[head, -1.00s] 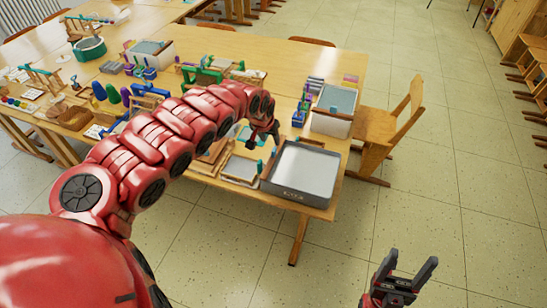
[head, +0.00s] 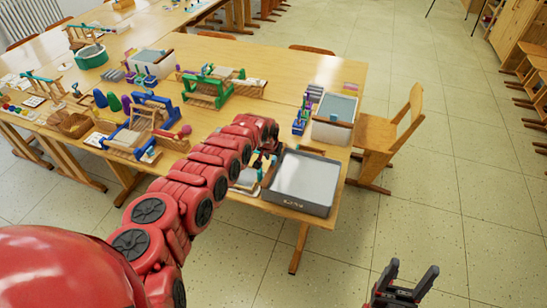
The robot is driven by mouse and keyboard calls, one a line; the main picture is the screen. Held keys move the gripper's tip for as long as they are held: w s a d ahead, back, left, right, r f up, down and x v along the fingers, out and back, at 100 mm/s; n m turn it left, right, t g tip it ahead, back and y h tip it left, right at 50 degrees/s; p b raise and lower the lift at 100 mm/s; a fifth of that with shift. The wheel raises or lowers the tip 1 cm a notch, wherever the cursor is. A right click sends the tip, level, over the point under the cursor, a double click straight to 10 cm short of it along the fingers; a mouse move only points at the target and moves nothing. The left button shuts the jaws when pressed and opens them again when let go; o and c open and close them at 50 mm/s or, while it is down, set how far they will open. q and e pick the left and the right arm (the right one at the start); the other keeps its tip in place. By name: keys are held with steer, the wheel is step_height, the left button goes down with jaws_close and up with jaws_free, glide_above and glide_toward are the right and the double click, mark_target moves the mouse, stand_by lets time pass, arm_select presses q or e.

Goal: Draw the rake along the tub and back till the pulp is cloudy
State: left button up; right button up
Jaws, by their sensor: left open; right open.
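The tub (head: 292,205) is a grey rectangular tray with pale grey contents, at the front right corner of the wooden table. A short brown bar (head: 312,151) lies at its back rim; I cannot tell whether this is the rake. My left gripper (head: 262,163) is open, low at the tub's left edge and partly hidden by its own arm. Small teal upright pieces stand close around it. I cannot tell whether it touches them or the tub. My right gripper (head: 403,283) is open and empty, over the floor at the bottom right, well away from the table.
A second, white-walled bin (head: 331,130) with a grey top stands behind the tub. Blue and purple pieces (head: 303,117) are left of it. A wooden chair (head: 390,135) is at the table's right side. Wooden frames and a green press (head: 208,90) crowd the table's left.

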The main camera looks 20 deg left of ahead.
arm_select(q)
jaws_close()
stand_by(1.4)
